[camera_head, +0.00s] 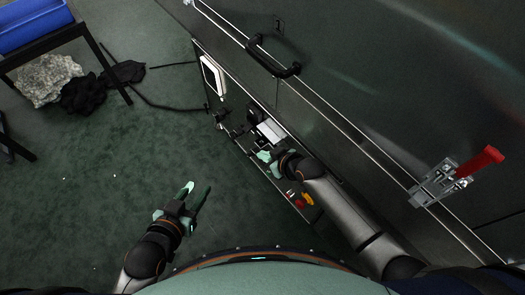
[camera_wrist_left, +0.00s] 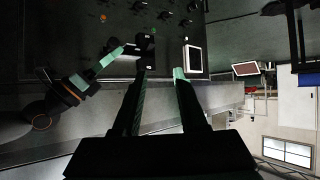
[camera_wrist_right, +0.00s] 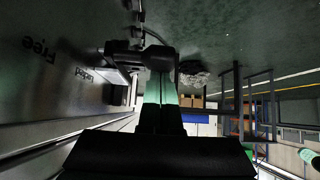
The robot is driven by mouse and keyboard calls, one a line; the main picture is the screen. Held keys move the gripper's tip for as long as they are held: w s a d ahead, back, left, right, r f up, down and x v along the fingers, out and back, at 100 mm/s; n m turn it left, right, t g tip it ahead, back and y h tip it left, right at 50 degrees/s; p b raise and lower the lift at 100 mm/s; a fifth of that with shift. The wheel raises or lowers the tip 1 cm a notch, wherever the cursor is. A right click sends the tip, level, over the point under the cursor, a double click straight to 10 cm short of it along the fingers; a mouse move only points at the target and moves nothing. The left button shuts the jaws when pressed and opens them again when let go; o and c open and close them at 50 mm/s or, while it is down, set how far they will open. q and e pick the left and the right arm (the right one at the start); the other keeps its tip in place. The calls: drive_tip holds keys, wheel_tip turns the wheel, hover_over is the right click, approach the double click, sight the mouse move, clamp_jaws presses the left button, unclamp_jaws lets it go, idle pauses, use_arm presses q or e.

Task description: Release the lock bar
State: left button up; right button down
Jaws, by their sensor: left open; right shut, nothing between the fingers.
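A dark bar-like part, apparently the lock bar (camera_wrist_right: 140,55), stands at the fingertips in the right wrist view, beside a panel lettered "Free" and "Locked". In the head view a dark part (camera_head: 256,114) sits by a light metal plate on the machine's lower side. My right gripper (camera_head: 266,160) is shut and empty, just below that plate. In the right wrist view its fingertips (camera_wrist_right: 161,75) overlap the dark part; I cannot tell whether they touch. My left gripper (camera_head: 195,195) is open and empty over the floor, apart from the machine.
The machine has a black handle (camera_head: 272,60), a red-handled clamp (camera_head: 482,163) and a white-faced display (camera_head: 213,75). Red and yellow controls (camera_head: 302,201) lie near my right forearm. A blue bin (camera_head: 30,24) is at the far left. Green floor is clear left of my left gripper.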

use_arm(q)
drive_tip(key=s+p, duration=0.1)
drive_tip(key=s+f+g+p, duration=0.1)
drive_tip(key=s+g+p, duration=0.1)
drive_tip(key=shift+d+f, duration=0.25)
drive_tip(key=shift+d, duration=0.15)
use_arm(e)
drive_tip(key=s+d, duration=0.3)
drive_tip(key=s, duration=0.2)
drive_tip(key=shift+d, duration=0.25)
use_arm(q)
drive_tip(key=shift+n, duration=0.3)
drive_tip(key=r+p, duration=0.1)
drive_tip(key=w+a+r+p, duration=0.1)
drive_tip(key=p, duration=0.1)
drive_tip(key=a+r+p, duration=0.1)
drive_tip(key=p, duration=0.1)
drive_tip(key=shift+w+r, duration=0.15)
drive_tip(key=shift+r, duration=0.1)
use_arm(e)
drive_tip(key=s+d+r, duration=0.2)
drive_tip(key=s+r, duration=0.1)
drive_tip(key=r, duration=0.5)
drive_tip(key=shift+d+r, duration=0.2)
drive_tip(key=shift+r, duration=0.05)
use_arm(q)
drive_tip(key=shift+w+r, duration=0.1)
